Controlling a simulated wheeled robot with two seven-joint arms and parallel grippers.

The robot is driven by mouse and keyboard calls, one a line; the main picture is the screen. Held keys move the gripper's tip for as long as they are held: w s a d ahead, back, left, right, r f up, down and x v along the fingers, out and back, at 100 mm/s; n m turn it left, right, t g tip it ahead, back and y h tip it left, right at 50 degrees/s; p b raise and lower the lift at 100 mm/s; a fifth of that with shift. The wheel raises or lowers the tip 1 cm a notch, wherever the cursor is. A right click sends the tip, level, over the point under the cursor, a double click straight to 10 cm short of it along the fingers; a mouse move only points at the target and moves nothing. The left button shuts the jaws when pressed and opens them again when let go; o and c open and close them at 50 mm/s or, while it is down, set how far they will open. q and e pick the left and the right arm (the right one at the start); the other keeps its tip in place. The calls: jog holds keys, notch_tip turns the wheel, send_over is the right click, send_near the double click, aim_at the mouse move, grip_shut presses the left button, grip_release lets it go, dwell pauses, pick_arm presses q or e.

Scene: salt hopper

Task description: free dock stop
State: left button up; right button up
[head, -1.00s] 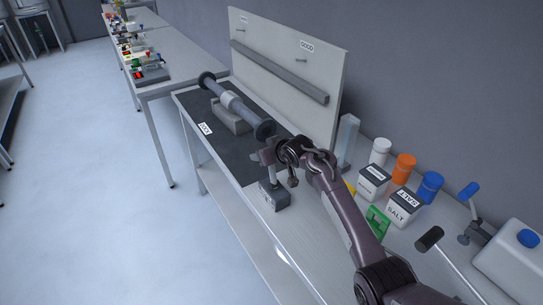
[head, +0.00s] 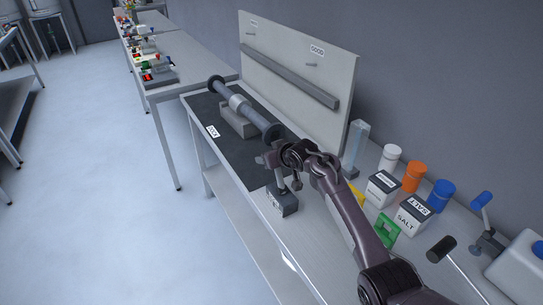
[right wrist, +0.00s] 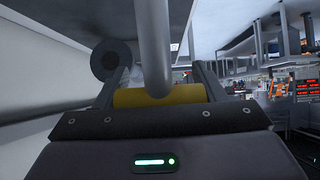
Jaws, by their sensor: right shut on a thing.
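A small dark grey block with an upright post (head: 283,203) stands at the front edge of the bench, by the corner of a black mat (head: 205,107). It looks like the dock stop. My right gripper (head: 268,160) is at the top of the post, close to the near flange of a grey roller (head: 254,115). In the right wrist view its jaws are shut on a yellow cylindrical part (right wrist: 160,96), with a grey rod (right wrist: 152,40) rising in front of it. My own gripper hides how the yellow part joins the post. My left gripper is out of view.
The roller rests on a grey cradle (head: 236,125) on the mat. An upright panel (head: 300,58) stands behind. Salt boxes (head: 412,217), jars (head: 414,176), a green part (head: 387,229) and a black-headed mallet (head: 441,249) crowd the right. Open floor (head: 90,200) lies left.

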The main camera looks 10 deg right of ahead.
jog(key=shift+s+a+f, duration=0.1)
jog(key=shift+s+f, duration=0.25)
jog(key=shift+f, duration=0.5)
jog(key=o, duration=1.4)
jog(key=shift+w+r, duration=0.15)
jog(key=shift+w, duration=0.1)
jog(key=shift+r, duration=0.1)
jog(key=shift+b+v, duration=0.4)
jog(key=shift+v, duration=3.5)
